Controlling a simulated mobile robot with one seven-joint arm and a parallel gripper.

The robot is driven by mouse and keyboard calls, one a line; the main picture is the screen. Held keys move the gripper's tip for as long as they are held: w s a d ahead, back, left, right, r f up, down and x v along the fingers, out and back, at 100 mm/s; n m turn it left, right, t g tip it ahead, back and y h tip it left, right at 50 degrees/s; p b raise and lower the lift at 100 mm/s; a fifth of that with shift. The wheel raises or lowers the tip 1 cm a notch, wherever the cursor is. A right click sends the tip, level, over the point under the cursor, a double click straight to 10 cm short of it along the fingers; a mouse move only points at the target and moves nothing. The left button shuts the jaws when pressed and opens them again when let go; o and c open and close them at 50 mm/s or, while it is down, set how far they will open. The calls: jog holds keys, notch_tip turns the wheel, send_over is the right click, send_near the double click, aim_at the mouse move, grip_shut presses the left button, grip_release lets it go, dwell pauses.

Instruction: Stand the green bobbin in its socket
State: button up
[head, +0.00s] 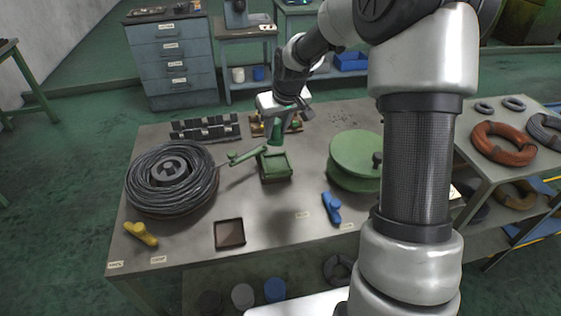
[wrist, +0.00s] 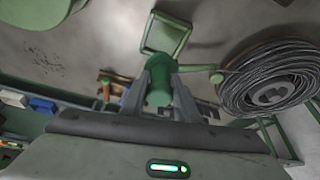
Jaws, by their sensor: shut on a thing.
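My gripper (head: 279,117) is shut on the green bobbin (head: 275,134) and holds it over the back middle of the grey table. In the wrist view the bobbin (wrist: 159,88) sits between the two fingers (wrist: 161,82). A low wooden rack (head: 257,130) with small yellow and red pieces is right behind and beside the bobbin, partly hidden by my gripper; it also shows in the wrist view (wrist: 106,90). I cannot make out an empty socket in it. I cannot tell whether the bobbin touches anything below it.
A wire coil (head: 140,184) lies left, a green reel (head: 352,153) right. A grey slotted rack (head: 205,128) is behind. Blue (head: 332,209) and yellow (head: 140,233) pieces and a dark tray (head: 229,245) lie nearer.

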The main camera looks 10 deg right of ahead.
notch_tip(320, 180, down, 9)
jog(key=shift+f, duration=0.1)
dwell(0.3)
jog(key=shift+f+b, duration=0.15)
jog(key=shift+b, duration=0.15)
jog(key=o, duration=1.1)
jog(key=shift+s+r, duration=0.1)
jog(key=shift+r, duration=0.45)
jog(key=p+v, duration=0.1)
jog(key=v, duration=1)
jog(key=shift+s+d+r, duration=0.1)
